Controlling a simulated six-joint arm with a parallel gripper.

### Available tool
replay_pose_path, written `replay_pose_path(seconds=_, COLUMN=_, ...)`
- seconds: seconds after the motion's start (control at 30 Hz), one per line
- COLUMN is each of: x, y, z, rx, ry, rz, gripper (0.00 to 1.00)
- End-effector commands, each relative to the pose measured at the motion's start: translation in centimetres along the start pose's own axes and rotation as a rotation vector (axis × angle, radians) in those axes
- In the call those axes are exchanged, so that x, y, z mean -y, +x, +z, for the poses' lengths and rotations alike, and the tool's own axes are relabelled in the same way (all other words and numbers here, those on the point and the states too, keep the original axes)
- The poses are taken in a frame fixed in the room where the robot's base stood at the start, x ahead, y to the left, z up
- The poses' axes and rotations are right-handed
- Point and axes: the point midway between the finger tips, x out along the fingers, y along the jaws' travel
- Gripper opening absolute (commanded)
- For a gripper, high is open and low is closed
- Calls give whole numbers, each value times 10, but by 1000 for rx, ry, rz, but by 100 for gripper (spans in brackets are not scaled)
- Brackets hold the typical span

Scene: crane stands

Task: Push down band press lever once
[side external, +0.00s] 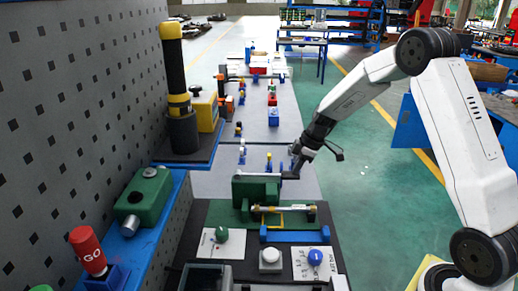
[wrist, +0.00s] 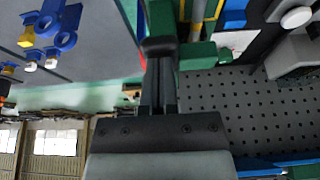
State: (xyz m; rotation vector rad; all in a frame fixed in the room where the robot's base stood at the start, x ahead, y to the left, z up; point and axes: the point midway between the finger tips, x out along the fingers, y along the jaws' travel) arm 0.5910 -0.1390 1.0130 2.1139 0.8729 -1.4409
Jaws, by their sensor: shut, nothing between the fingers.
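The band press appears to be the green block (side external: 255,190) on the bench, with a thin grey lever (side external: 270,174) reaching right from its top. My gripper (side external: 292,172) is at the lever's right end, fingers pointing down. In the wrist view, my gripper's fingers (wrist: 160,88) are together, empty, with their tips at the dark knob-like lever end (wrist: 158,47). The tips overlap it in the picture; I cannot tell whether they touch. The lever looks about level in the side view.
In front of the press are a rod in a yellow-framed holder (side external: 285,209), a blue bar (side external: 294,237), a white button (side external: 270,256), and green (side external: 222,234) and blue (side external: 315,257) knobs. Blue stands (side external: 268,163) are behind. A perforated wall (side external: 80,90) rises left. Open floor lies right.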

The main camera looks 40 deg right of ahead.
Motion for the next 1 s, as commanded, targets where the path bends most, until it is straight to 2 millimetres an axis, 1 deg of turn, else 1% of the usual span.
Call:
replay_pose_path(seconds=0.03, x=1, y=7, z=6, rx=8, ry=3, rz=-4, gripper=0)
replay_pose_path(seconds=0.13, x=2, y=9, z=7, rx=9, ry=3, rz=-5, gripper=0)
replay_pose_path(seconds=0.4, x=2, y=9, z=8, rx=13, ry=3, rz=-6, gripper=0)
replay_pose_path(seconds=0.57, x=2, y=5, z=7, rx=13, ry=1, rz=-5, gripper=0)
replay_pose_path(seconds=0.67, x=2, y=-1, z=5, rx=12, ry=1, rz=-4, gripper=0)
replay_pose_path(seconds=0.77, x=1, y=-12, z=0, rx=7, ry=1, rz=-1, gripper=0)
replay_pose_path(seconds=0.97, x=1, y=-40, z=-13, rx=-1, ry=-2, rz=6, gripper=0)
replay_pose_path(seconds=1.0, x=0, y=-47, z=-8, rx=-1, ry=1, rz=5, gripper=0)
